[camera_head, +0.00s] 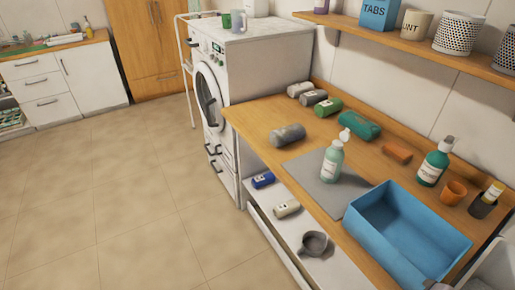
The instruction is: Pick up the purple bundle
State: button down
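I cannot make out a clearly purple bundle. A small purple object (321,6) stands on the wall shelf, cut off by the top edge, and I cannot tell what it is. Several roll-shaped things lie on the wooden counter: a grey one (287,135) near the front left edge, a pale one (300,89), a darker grey one (314,97) and a green one (328,107) at the back. A larger teal one (359,126) lies to their right. My gripper is not in view.
A grey mat (307,174) bears a green pump bottle (333,162). A blue bin (365,213), an orange block (397,153), another pump bottle (434,164) and an orange cup (453,193) crowd the right. A washing machine (262,70) stands left; the tiled floor (130,190) is clear.

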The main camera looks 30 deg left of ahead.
aim_at(278, 137)
jog(key=u, duration=1)
jog(key=k+z, duration=0.1)
jog(key=z, duration=2.3)
jog(key=u, duration=2.4)
jog(key=i+j+z, duration=0.15)
jog(key=i+j, duration=0.7)
jog(key=i, duration=0.3)
jog(key=i+j+z, duration=0.2)
jog(key=i+j, duration=0.75)
jog(key=i, duration=0.2)
